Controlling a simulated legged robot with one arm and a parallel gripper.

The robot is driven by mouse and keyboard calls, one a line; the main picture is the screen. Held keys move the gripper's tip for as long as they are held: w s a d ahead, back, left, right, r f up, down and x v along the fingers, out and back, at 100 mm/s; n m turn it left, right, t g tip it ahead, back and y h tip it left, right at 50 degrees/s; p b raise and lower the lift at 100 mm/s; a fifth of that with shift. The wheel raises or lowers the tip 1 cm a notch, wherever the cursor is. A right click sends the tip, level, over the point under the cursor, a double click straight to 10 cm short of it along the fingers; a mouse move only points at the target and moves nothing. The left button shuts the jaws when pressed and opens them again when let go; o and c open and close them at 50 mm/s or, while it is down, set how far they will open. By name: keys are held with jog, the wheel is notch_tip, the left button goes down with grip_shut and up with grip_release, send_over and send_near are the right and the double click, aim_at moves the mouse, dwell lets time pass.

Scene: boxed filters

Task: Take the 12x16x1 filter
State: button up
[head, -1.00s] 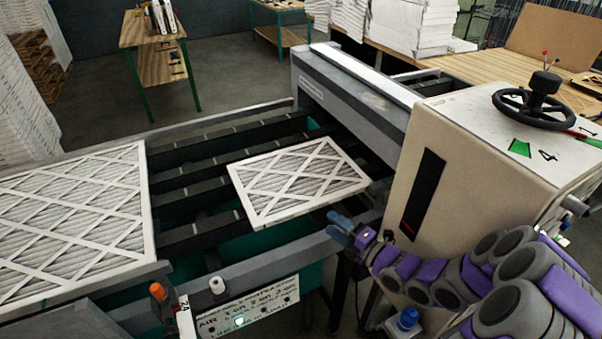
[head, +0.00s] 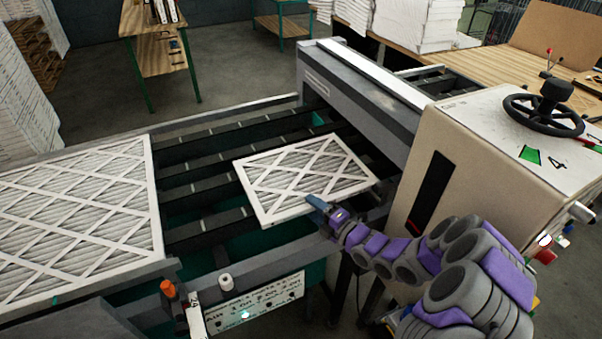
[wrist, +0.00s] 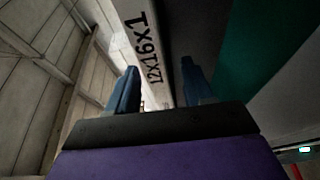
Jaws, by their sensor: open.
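The smaller white-framed pleated filter (head: 306,176) lies flat on the dark conveyor rails, near the beige machine. In the wrist view a white filter edge (wrist: 146,50) carries the printed label 12x16x1 and runs down between my fingers. My gripper (head: 318,203) is at the filter's near edge in the head view. In the wrist view the blue fingers of my gripper (wrist: 160,88) are spread apart, one on each side of that edge. I cannot tell whether they touch it. The finger tips are partly hidden by the filter in the head view.
A larger filter (head: 75,215) lies on the conveyor at left. The beige machine (head: 470,150) with a black handwheel (head: 545,115) stands at right. Dark rails between the filters are bare.

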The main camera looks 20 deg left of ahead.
jog(key=shift+w+a+f, duration=0.15)
jog(key=shift+a, duration=0.25)
jog(key=shift+w+r, duration=0.2)
jog(key=shift+w, duration=0.2)
jog(key=shift+a, duration=0.2)
jog(key=shift+a+f, duration=0.1)
jog(key=shift+a, duration=0.35)
jog(key=shift+c, duration=0.3)
jog(key=shift+a, duration=0.1)
jog(key=shift+c, duration=0.7)
jog(key=shift+d, duration=0.3)
jog(key=c, duration=0.5)
grip_shut()
